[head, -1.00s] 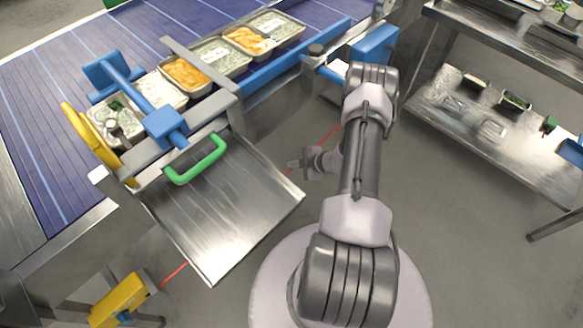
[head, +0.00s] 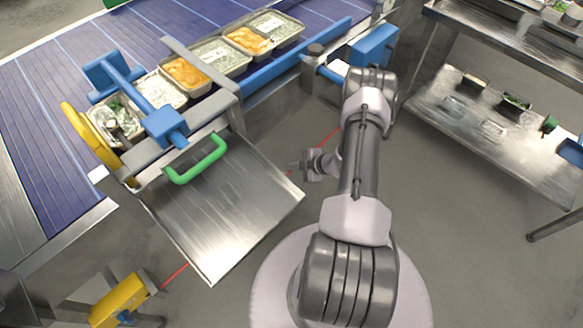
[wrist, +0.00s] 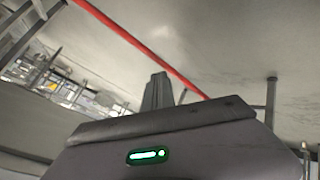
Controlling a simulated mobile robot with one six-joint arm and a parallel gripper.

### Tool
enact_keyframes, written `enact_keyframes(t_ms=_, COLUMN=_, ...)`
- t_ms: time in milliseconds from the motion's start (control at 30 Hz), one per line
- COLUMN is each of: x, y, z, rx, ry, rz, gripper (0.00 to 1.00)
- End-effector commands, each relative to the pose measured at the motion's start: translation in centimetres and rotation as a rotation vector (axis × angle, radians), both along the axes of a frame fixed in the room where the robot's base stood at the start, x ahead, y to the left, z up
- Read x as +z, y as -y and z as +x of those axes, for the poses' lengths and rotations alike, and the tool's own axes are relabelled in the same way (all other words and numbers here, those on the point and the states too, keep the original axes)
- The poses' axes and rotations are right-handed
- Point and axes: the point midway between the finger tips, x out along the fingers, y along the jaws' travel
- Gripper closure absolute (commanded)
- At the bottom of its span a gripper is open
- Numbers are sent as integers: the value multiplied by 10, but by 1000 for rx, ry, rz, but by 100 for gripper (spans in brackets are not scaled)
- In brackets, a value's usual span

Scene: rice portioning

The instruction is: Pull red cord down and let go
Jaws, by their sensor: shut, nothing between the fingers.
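The red cord (head: 328,136) runs taut on a slant beside the conveyor. It passes near my gripper, behind the steel chute, and shows again at the lower left by a yellow box. In the wrist view the cord (wrist: 140,46) crosses from the top left down to the right, just past my fingers. My gripper (head: 293,166) is shut and empty, close to the cord and right of the chute's edge. In the wrist view its fingers (wrist: 157,90) are together. Whether they touch the cord I cannot tell.
The steel chute (head: 225,215) with a green handle (head: 198,160) lies left of my gripper. The yellow box (head: 120,299) is at lower left. Filled trays (head: 186,75) stand on the blue conveyor (head: 50,120). A steel shelf (head: 490,125) is at right. Floor between is clear.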

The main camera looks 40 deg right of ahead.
Motion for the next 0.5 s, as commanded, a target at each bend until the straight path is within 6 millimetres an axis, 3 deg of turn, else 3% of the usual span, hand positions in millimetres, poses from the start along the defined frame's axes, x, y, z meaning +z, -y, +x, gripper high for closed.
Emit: enact_keyframes(t_ms=500, x=-7, y=0, z=0, rx=-1, ry=-1, rz=-1, gripper=100)
